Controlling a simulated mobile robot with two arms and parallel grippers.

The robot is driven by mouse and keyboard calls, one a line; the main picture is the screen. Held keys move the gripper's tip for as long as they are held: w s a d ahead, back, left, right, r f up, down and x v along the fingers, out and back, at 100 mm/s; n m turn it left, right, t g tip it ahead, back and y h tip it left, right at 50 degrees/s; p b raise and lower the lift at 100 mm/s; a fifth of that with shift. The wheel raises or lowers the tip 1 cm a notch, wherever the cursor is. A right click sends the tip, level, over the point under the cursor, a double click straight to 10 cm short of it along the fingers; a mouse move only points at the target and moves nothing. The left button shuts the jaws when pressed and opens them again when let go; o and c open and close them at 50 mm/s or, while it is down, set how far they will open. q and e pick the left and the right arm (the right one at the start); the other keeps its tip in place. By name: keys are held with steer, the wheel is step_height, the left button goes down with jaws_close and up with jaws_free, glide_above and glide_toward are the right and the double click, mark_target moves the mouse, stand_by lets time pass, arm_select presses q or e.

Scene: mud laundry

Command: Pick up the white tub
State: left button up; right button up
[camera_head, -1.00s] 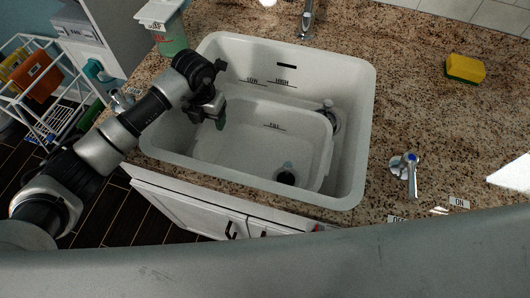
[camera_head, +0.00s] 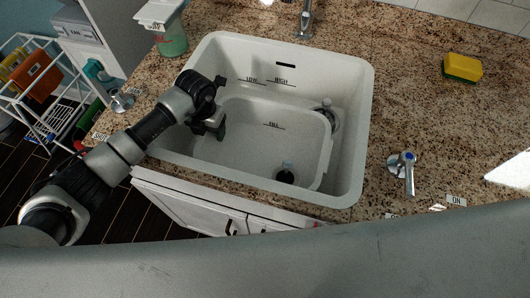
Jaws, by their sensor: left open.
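The white tub (camera_head: 265,150) sits inside the white sink basin (camera_head: 365,110), with a FILL line on its inner wall. My left gripper (camera_head: 217,130) reaches in from the left and is open at the tub's left side, over or beside its left rim. I cannot tell whether the fingers touch the rim. The arm hides part of the tub's left edge. My right gripper is not in view.
A faucet (camera_head: 306,18) stands behind the sink. A yellow and green sponge (camera_head: 462,68) and a blue-marked handle (camera_head: 404,168) are on the granite counter at right. A white rack (camera_head: 40,90) is at far left.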

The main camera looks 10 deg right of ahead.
arm_select(q)
steer(key=shift+f, duration=0.1)
steer(key=shift+c, duration=0.3)
jaws_close()
